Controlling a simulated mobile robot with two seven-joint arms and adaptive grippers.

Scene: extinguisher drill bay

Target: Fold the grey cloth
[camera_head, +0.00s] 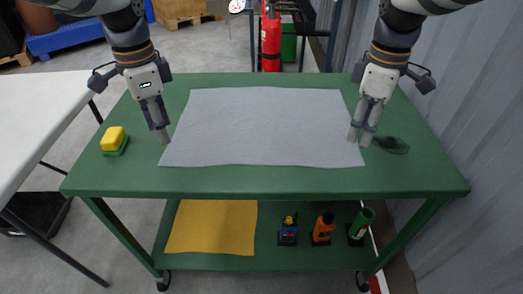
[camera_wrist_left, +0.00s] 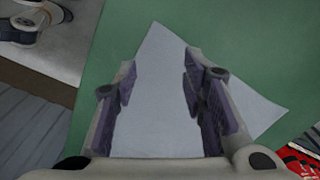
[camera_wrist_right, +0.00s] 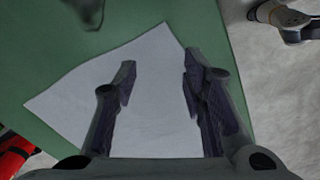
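The grey cloth (camera_head: 265,125) lies spread out nearly flat on the green table, with slightly wavy edges. It also shows below the fingers in the left wrist view (camera_wrist_left: 158,85) and the right wrist view (camera_wrist_right: 155,85). My left gripper (camera_head: 161,138) is over the cloth's near left corner area; its fingers are apart in the left wrist view, with nothing clasped. My right gripper (camera_head: 360,142) is over the near right corner area, its fingers also apart and empty in the right wrist view. I cannot tell whether the fingertips touch the cloth.
The green table (camera_head: 300,182) has a yellow and green sponge-like block (camera_head: 113,138) at left and a dark, flat item (camera_head: 392,145) at right. A corrugated wall (camera_head: 470,120) stands close at right.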

